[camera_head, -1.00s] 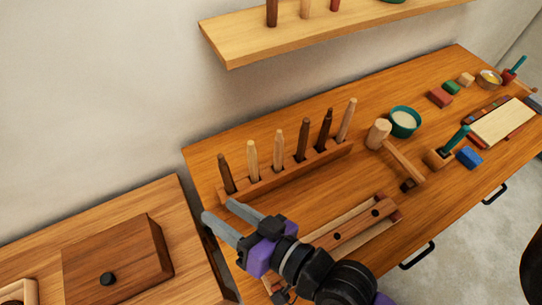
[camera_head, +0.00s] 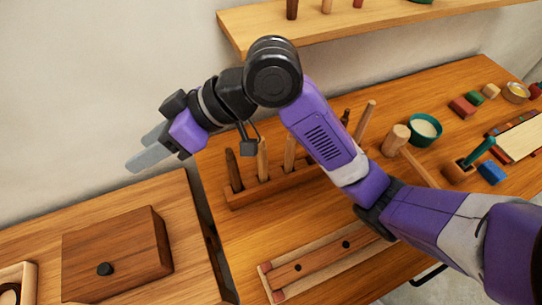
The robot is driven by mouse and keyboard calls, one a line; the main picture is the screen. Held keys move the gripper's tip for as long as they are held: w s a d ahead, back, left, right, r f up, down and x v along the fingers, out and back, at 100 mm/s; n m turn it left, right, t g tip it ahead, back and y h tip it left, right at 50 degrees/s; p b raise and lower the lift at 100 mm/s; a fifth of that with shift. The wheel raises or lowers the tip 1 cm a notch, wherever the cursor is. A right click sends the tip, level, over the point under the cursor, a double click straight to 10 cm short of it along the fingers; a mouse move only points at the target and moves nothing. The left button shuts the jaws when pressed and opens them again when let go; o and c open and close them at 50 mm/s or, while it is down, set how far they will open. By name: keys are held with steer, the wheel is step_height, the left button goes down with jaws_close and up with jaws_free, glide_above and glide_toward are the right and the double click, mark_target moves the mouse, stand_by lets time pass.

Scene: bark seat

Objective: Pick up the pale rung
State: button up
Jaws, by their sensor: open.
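A wooden rack (camera_head: 240,196) on the workbench holds a row of upright rungs, some dark and some lighter. Two light tan rungs, one (camera_head: 263,160) second from the left and one (camera_head: 289,152) third, stand beside a dark rung (camera_head: 234,172) at the left end. Another light rung (camera_head: 365,121) stands at the right end. I cannot tell which is the pale rung. My arm hides the middle of the rack, with only a dark tip showing. My gripper (camera_head: 138,152) is open and empty, up to the left of the rack, pointing left.
A wall shelf (camera_head: 380,28) hangs above the bench with more pegs on it. A mallet (camera_head: 396,140), a teal bowl (camera_head: 425,129) and blocks lie to the right. A long drilled wooden piece (camera_head: 318,262) lies in front. A brown box (camera_head: 118,255) stands at left.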

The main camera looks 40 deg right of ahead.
mark_target(290, 144)
steer(key=s+d+f+g+h, duration=0.1)
steer(key=d, duration=0.2)
steer(key=s+d+f+n+g+h, duration=0.1)
steer(key=s+d+f+h, duration=0.1)
steer(key=d, duration=0.2)
steer(key=s+d+f+g+h, duration=0.1)
steer(key=d+f, duration=0.1)
steer(key=d, duration=0.2)
steer(key=shift+s+d+f+n+g+h+b, duration=0.1)
steer(key=shift+s+d+n+g+h+b, duration=0.05)
steer(key=shift+d+n+g+h+b, duration=0.2)
steer(key=s+d+g+h, duration=0.1)
steer(key=s+d, duration=0.1)
steer(key=d, duration=0.2)
steer(key=s+d+n+g+h, duration=0.1)
steer(key=d+h, duration=0.1)
steer(key=d, duration=0.2)
steer(key=s+d+n+g+h+b, duration=0.1)
steer(key=s+d, duration=0.1)
steer(key=d, duration=0.3)
steer(key=shift+s, duration=0.35)
steer(key=shift+s+d+h, duration=0.1)
steer(key=shift+s+h, duration=0.05)
steer(key=shift+h, duration=0.1)
steer(key=shift+f+n, duration=0.25)
steer(key=shift+f, duration=0.15)
steer(key=shift+f+p, duration=0.3)
steer(key=shift+f, duration=3.05)
jaws_close()
